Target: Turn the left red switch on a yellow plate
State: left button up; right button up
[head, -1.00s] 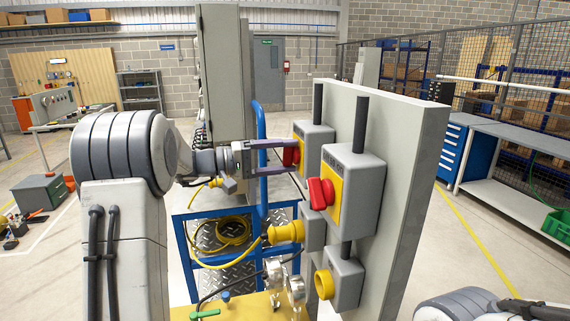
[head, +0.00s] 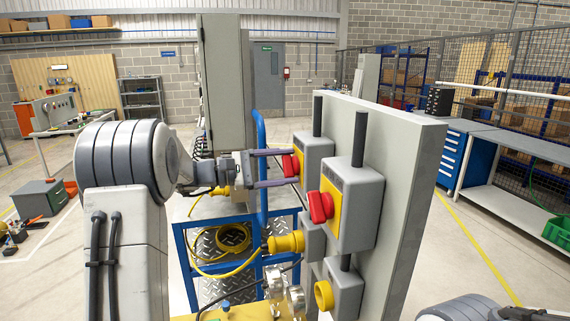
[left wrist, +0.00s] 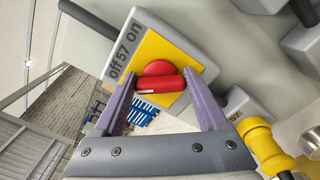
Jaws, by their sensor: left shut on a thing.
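The left red switch (head: 290,165) sits on a yellow plate on a grey box, on the far part of the upright panel. In the left wrist view the red switch (left wrist: 160,78) lies across the yellow plate (left wrist: 176,55), beside the lettering "off 57 on". My left gripper (head: 291,168) reaches in from the left and is shut on this switch, one finger on each side of its handle. The gripper (left wrist: 160,82) also shows in the left wrist view. A second red switch (head: 320,207) on its own yellow plate is nearer and untouched. My right gripper is not in view.
The grey panel (head: 400,190) stands upright, with dark conduits above the boxes. A blue frame (head: 185,262) stands behind. Open floor lies right of the panel.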

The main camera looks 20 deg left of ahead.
pick_arm(q)
jog(key=shift+a+n, duration=0.1)
jog(key=shift+n, duration=0.5)
jog(key=o, duration=1.3)
jog(key=b+v, duration=0.3)
jog(key=v, duration=0.7)
jog(key=shift+s+a+b, duration=0.2)
jog(key=shift+b, duration=0.1)
